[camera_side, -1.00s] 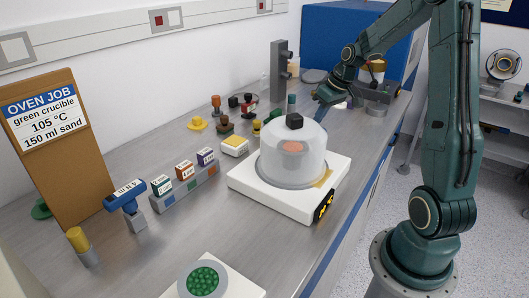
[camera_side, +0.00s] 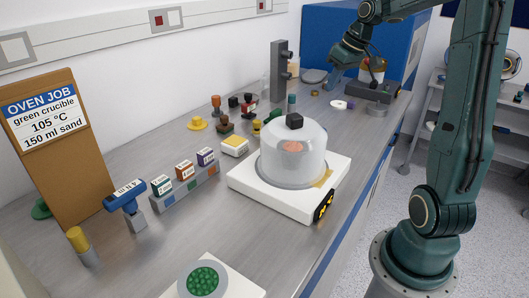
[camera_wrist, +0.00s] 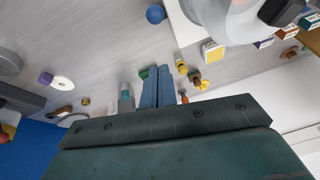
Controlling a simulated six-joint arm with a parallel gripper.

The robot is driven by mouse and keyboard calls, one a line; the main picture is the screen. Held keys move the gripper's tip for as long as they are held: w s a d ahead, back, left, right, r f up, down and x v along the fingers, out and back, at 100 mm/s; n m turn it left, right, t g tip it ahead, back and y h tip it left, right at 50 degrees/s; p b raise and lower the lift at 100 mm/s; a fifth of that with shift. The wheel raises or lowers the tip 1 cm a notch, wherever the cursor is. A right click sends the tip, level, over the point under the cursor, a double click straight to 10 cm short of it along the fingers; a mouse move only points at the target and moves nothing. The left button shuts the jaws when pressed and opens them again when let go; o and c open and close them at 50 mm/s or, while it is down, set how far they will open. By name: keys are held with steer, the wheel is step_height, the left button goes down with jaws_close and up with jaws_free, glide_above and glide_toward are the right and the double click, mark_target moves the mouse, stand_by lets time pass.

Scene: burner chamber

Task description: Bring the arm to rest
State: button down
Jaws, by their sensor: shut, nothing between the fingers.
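My gripper (camera_side: 331,80) is raised above the far part of the bench in the side view, with the green arm reaching in from the right. Its blue fingers show together in the wrist view (camera_wrist: 158,72), with nothing between them. It is apart from the glass dome (camera_side: 293,148), which stands nearer the camera over an orange item on a white burner plate (camera_side: 250,186). The dome's edge and black knob show at the top right of the wrist view (camera_wrist: 285,10). The exact height of my gripper over the bench cannot be told.
Below and around my gripper are a white ring with a purple part (camera_side: 342,104), a grey post (camera_side: 279,72), small coloured pieces and a dark grey device (camera_side: 370,90). A blue block (camera_side: 330,30) stands behind. An oven job board (camera_side: 55,145) stands at left.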

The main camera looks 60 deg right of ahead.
steer(key=shift+a+r, duration=0.1)
steer(key=shift+r, duration=0.05)
steer(key=s+a+r+n, duration=0.1)
steer(key=s+a+r, duration=0.1)
steer(key=a, duration=0.7)
steer(key=s+a+r, duration=0.1)
steer(key=s+a, duration=0.1)
steer(key=a, duration=0.6)
steer(key=s+a+f+n+t, duration=0.1)
steer(key=s+a+f, duration=0.1)
steer(key=s+a, duration=0.8)
steer(key=shift+s+f+h, duration=0.3)
steer(key=shift+s, duration=0.3)
